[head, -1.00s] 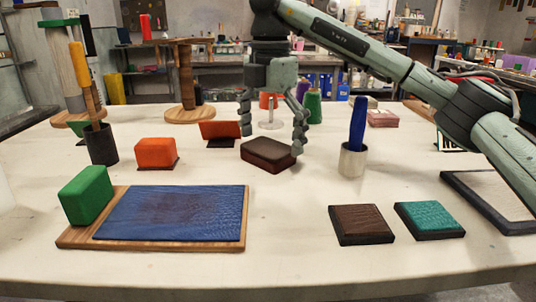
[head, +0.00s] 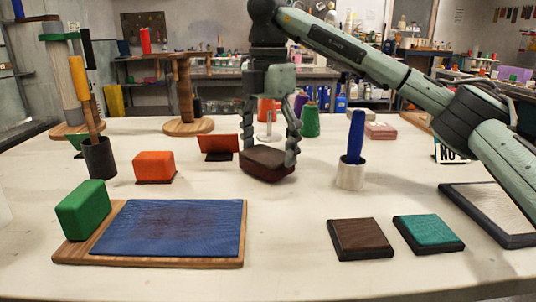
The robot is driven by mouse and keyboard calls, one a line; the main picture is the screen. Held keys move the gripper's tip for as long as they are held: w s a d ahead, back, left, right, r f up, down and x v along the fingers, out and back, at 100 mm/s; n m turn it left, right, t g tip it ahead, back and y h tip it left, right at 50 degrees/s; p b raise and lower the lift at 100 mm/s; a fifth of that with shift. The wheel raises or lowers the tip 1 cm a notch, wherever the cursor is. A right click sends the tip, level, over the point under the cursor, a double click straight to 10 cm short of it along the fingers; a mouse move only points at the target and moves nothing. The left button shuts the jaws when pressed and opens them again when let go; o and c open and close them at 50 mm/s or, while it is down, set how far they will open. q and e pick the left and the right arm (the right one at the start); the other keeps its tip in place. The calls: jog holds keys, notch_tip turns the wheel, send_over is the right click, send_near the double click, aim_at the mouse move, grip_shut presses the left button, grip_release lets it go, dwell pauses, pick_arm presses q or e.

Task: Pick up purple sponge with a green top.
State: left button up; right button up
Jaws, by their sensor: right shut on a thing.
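My right gripper (head: 269,154) reaches down from above and is shut on a dark maroon block with a brown top (head: 267,168), one finger on each side. The block is at or just above the table; I cannot tell whether it touches. No clearly purple sponge with a green top shows. A block with a teal-green top and a dark base (head: 428,232) lies at the front right, apart from the gripper. Beside it lies a brown-topped block with a dark base (head: 360,239). My left gripper is not in view.
An orange block (head: 155,166), a dark cup with tools (head: 99,158) and a white cup (head: 351,174) with a blue stick stand around.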

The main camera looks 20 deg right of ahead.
aim_at(267, 153)
jog(key=r, duration=0.3)
jog(key=shift+a+r, duration=0.2)
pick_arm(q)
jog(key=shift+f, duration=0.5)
pick_arm(e)
jog(key=s+a+r, duration=0.4)
jog(key=a+r, duration=0.2)
jog(key=a, duration=0.4)
jog(key=shift+s+a+r, duration=0.15)
jog(key=shift+a+r, duration=0.05)
jog(key=shift+a, duration=0.05)
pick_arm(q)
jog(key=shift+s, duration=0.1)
pick_arm(e)
jog(key=shift+o, duration=1)
jog(key=c, duration=0.5)
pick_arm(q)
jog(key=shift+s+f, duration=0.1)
